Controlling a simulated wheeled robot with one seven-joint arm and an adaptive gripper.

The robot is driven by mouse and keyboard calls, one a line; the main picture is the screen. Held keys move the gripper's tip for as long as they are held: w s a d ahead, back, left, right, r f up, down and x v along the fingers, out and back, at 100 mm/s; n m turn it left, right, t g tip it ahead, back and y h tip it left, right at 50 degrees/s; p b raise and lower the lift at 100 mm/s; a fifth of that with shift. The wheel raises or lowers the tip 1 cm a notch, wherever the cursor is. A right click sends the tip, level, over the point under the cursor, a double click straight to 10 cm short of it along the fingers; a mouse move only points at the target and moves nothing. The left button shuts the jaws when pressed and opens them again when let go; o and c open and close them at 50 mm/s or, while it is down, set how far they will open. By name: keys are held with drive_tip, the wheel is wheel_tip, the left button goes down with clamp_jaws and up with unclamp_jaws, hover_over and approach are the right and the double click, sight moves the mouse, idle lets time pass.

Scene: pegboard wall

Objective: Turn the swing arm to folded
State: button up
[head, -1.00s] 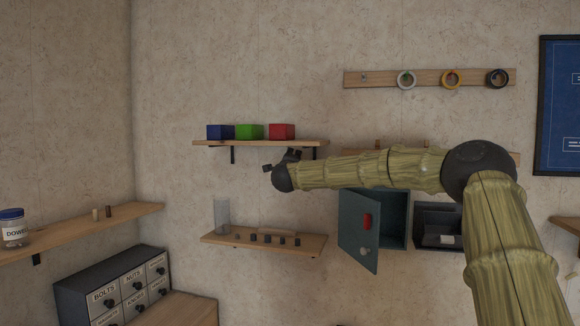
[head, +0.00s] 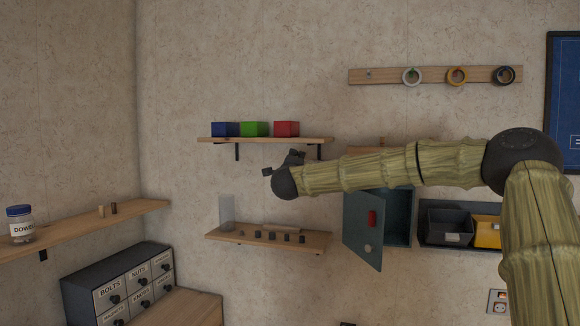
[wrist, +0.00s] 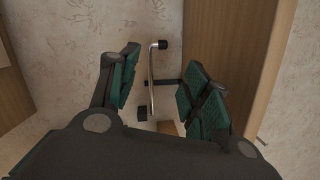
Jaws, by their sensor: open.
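In the wrist view, a thin shiny metal rod (wrist: 151,75) with black end pieces shows between the fingers of my gripper (wrist: 160,66); it may be the swing arm, but I cannot tell for sure. A short dark bar joins it near its middle. My gripper is open, with green finger pads on either side of the rod, and I see no clear contact. In the head view, my gripper (head: 289,158) is just under the right part of the upper shelf, partly hidden by my own wrist. The swing arm cannot be made out there.
The upper shelf (head: 265,140) holds blue, green and red blocks. Below, a lower shelf (head: 268,240) holds a clear cylinder and several small dark pieces. A cabinet door (head: 362,232) stands open to the right, beside a dark bin (head: 450,226). A wooden board (wrist: 228,60) lies close right of my fingers.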

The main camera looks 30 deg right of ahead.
drive_tip(key=shift+a, duration=0.1)
drive_tip(key=a+f+n+y, duration=0.3)
drive_tip(key=a+f+n, duration=0.3)
drive_tip(key=f, duration=0.7)
drive_tip(key=s+a+f+n+g+y, duration=0.1)
drive_tip(key=a+f+n+y, duration=0.2)
drive_tip(key=a+f, duration=0.85)
drive_tip(key=a+f+n+y, duration=0.2)
drive_tip(key=a+f+n, duration=0.3)
drive_tip(key=f, duration=1.1)
drive_tip(key=s+a+f+n+g+y, duration=0.1)
drive_tip(key=s+a+f+n, duration=0.15)
drive_tip(key=s+f, duration=0.4)
drive_tip(key=s+a+f+n+g+y, duration=0.2)
drive_tip(key=s+a+f, duration=0.1)
drive_tip(key=f, duration=0.6)
drive_tip(key=s+a+f+n+g+y, duration=0.1)
drive_tip(key=s+a+f+n+g, duration=0.15)
drive_tip(key=s+f, duration=0.75)
drive_tip(key=s+a+f+n+g, duration=0.2)
drive_tip(key=s+a+f+g, duration=0.1)
drive_tip(key=s+f, duration=0.75)
drive_tip(key=s+f+n+g, duration=0.2)
drive_tip(key=s, duration=1.2)
drive_tip(key=s+f+n+g, duration=0.3)
drive_tip(key=s, duration=1.2)
drive_tip(key=shift+d+g, duration=0.25)
drive_tip(key=shift+g, duration=0.1)
